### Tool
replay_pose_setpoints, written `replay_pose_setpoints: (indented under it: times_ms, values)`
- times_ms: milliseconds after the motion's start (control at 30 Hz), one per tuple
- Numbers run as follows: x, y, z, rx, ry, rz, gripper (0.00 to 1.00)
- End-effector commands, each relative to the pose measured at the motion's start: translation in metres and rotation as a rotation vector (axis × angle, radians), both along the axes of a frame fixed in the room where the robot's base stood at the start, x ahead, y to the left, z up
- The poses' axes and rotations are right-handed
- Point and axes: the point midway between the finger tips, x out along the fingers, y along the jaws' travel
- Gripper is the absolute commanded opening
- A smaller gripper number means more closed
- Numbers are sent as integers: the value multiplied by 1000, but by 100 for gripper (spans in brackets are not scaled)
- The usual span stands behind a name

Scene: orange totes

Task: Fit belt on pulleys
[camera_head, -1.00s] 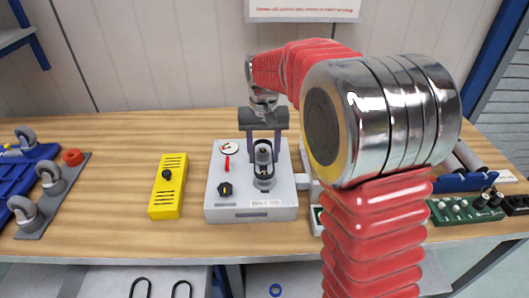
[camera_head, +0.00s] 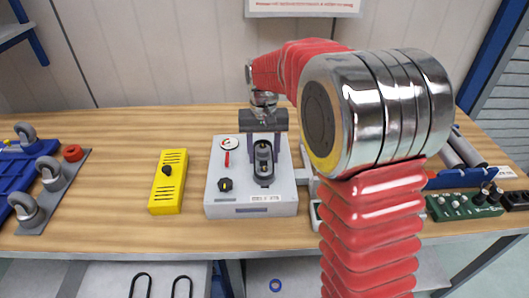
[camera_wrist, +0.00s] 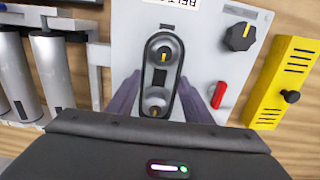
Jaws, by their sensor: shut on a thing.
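The black belt (camera_wrist: 148,68) is a long loop above the grey device (camera_wrist: 120,40). In the wrist view it encircles both pulleys, the far pulley (camera_wrist: 164,53) and the near pulley (camera_wrist: 155,104). I cannot tell how deep it sits on them. My gripper (camera_head: 263,158) points down over the device, with one finger on each side of the belt's near part. It is shut on the belt. The belt also shows between the fingers in the head view (camera_head: 263,181). The contact between fingers and belt is partly hidden.
The device's black knob (camera_head: 225,184), red lever (camera_head: 227,159) and gauge (camera_head: 229,143) lie left of the belt. A yellow box (camera_head: 168,182) stands further left. Silver cylinders (camera_wrist: 56,70) and a green board (camera_head: 464,206) lie right of the device in the head view.

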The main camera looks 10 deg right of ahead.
Motion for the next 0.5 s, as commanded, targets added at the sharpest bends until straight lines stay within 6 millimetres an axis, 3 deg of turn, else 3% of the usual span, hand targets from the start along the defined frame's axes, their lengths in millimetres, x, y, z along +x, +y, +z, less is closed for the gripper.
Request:
replay_pose_setpoints:
  times_ms: [500]
  values:
    - [0,0,-9,0,1,1,24]
